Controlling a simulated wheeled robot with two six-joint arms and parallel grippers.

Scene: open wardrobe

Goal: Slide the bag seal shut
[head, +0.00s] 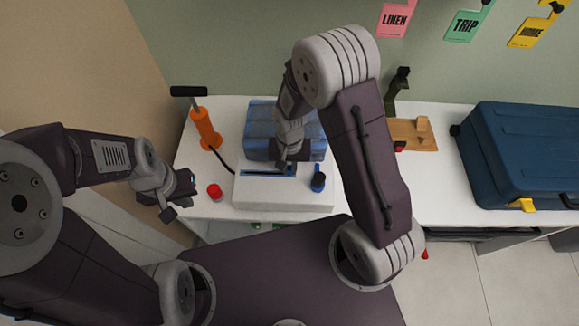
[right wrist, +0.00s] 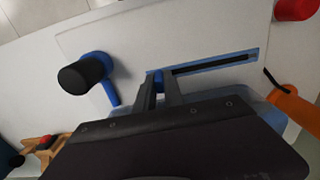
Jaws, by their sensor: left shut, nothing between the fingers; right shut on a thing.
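The blue bag (head: 257,125) lies behind a white block (head: 285,198) on the white table. The block has a blue-edged slot (head: 262,172), also seen in the right wrist view (right wrist: 215,64). My right gripper (head: 286,165) reaches down to the slot. In the right wrist view its fingers (right wrist: 158,80) are shut on a small blue slider (right wrist: 158,74) at the slot's left end there, the right end in the head view. The fingers hide most of the slider. My left gripper (head: 178,199) is shut and empty, left of the block near the table's front edge.
A black-topped blue knob (head: 318,183) stands on the block close to my right gripper. A red knob (head: 214,191) and an orange pump (head: 205,130) are on the left. A wooden stand (head: 415,135) and a dark blue case (head: 525,150) are on the right.

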